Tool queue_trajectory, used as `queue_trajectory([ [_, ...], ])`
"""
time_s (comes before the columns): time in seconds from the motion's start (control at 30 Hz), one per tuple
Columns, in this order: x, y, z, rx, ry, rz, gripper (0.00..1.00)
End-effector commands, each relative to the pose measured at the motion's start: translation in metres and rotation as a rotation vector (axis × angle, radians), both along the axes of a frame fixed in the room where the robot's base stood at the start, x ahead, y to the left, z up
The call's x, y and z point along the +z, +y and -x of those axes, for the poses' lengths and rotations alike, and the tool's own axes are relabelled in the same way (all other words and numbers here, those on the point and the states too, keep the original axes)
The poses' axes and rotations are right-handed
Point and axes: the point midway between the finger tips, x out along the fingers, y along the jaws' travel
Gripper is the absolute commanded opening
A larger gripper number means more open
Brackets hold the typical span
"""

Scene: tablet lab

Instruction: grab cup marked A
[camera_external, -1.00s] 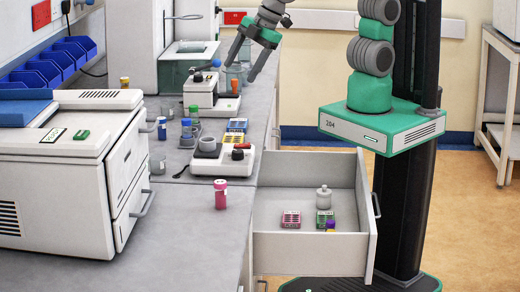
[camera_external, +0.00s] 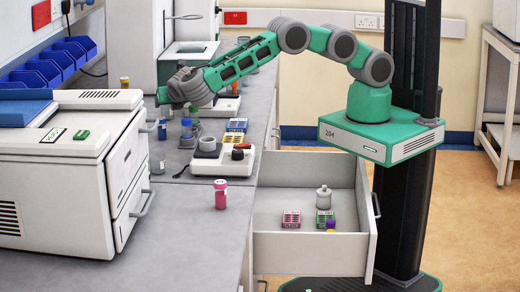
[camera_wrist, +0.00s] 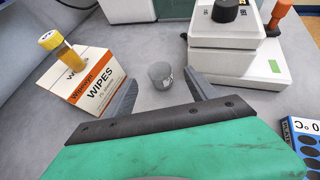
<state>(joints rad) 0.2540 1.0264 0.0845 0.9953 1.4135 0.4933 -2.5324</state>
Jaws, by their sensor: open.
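A small grey cup (camera_wrist: 161,76) stands upright on the bench in the wrist view. A mark shows on its side, too small to read. My gripper (camera_wrist: 161,84) is open, with one finger to the left of the cup and one to the right. The cup sits between or just beyond the fingertips, and I see no contact. In the external view the end of my arm is over the bench at the left, and its fingers cannot be made out clearly.
A wipes box (camera_wrist: 92,80) with a yellow-capped tube (camera_wrist: 68,52) is close left of my gripper. A white device (camera_wrist: 238,50) stands close on the right, and a blue rack (camera_wrist: 305,140) is nearer. The drawer (camera_external: 310,255) is open.

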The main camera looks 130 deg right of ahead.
Motion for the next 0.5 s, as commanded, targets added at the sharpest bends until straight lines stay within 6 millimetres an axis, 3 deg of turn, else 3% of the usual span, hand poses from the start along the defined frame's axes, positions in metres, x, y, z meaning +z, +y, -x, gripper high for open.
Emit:
queue_trajectory([
  [0.27, -0.021, -0.035, 0.014, -0.002, 0.0, -0.001, 0.67],
  [0.5, -0.025, -0.038, 0.014, 0.002, -0.002, -0.001, 0.66],
])
